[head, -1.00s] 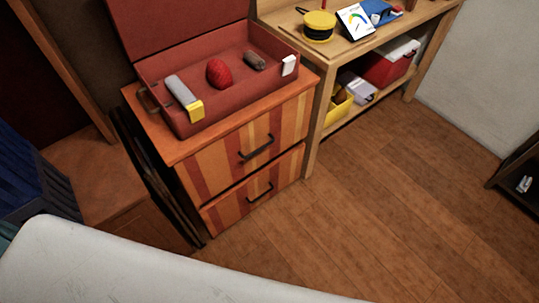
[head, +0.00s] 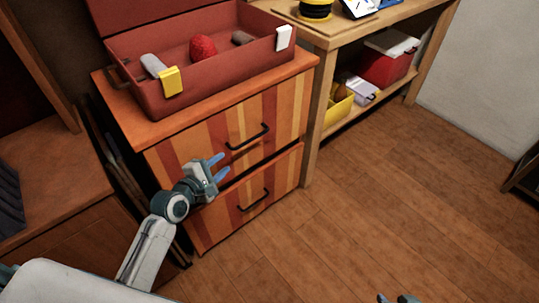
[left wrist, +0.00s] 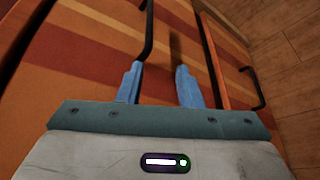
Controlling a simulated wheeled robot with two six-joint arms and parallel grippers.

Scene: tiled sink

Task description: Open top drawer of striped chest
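The striped chest (head: 190,143) has two shut drawers in orange, red and yellow stripes. The top drawer (head: 205,145) has a dark bar handle (head: 250,137). My left gripper (head: 219,167) is open and empty in front of the drawer, below and left of that handle. In the left wrist view, the top handle (left wrist: 149,35) ends close to the tip of the left finger; I cannot tell whether they touch. The lower drawer's handle (left wrist: 253,85) is farther right there. Only the top of my right gripper (head: 395,298) shows at the bottom edge.
An open red toolbox (head: 215,72) with several items stands on the chest. A wooden workbench (head: 330,40) with a lower shelf is to the right. A brown cabinet (head: 60,190) is to the left. The wooden floor (head: 370,210) in front is clear.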

